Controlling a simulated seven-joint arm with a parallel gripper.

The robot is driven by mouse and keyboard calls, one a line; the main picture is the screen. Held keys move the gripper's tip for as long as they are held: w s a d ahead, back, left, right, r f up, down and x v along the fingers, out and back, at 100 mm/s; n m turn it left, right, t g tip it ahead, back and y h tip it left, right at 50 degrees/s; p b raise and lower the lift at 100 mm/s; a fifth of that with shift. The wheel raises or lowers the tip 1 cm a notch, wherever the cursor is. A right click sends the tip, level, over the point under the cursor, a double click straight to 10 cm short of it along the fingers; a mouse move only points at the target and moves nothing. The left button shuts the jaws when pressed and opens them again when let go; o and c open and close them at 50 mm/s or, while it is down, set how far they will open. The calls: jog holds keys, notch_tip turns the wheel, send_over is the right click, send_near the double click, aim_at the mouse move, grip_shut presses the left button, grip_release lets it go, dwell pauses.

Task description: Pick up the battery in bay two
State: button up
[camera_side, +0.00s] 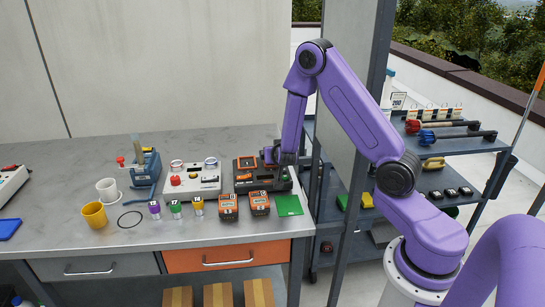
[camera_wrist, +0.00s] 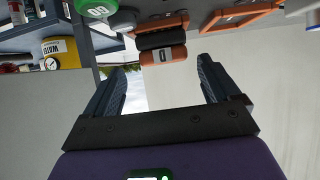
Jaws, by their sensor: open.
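A dark charger-like unit (camera_side: 240,188) sits near the right end of the bench, with orange-and-black blocks on it. One such block, which looks like a battery (camera_side: 246,162), is at its back left. Which bay is bay two cannot be read. My gripper (camera_side: 270,157) is low over the unit's back right, and its fingers are small and partly hidden there. In the wrist view my gripper (camera_wrist: 161,85) has its two dark fingers wide apart with nothing between them. An orange-and-black block (camera_wrist: 163,54) shows beyond the fingers, above the gap in the picture.
Two orange devices (camera_side: 228,205) and a green square (camera_side: 289,203) lie in front of the unit. A grey box with a red knob (camera_side: 191,181) stands to its left. A grey post (camera_side: 355,150) and shelves (camera_side: 450,145) are to the right.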

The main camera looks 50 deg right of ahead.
jog(key=shift+w+r+x, duration=0.1)
jog(key=shift+w+x, duration=0.05)
jog(key=shift+x, duration=1.25)
jog(key=shift+w+r+x, duration=0.1)
jog(key=shift+w+x, duration=0.05)
jog(key=shift+x, duration=1.25)
jog(key=shift+a, duration=0.15)
jog(key=c, duration=1.4)
jog(key=shift+o, duration=0.2)
jog(key=shift+r, duration=0.1)
jog(key=shift+r, duration=0.45)
notch_tip(320, 180, up, 2)
jog(key=shift+r, duration=0.1)
jog(key=s+a+r, duration=0.5)
jog(key=s+r, duration=0.4)
jog(key=s, duration=0.4)
jog(key=shift+a+r, duration=0.2)
jog(key=shift+r, duration=0.1)
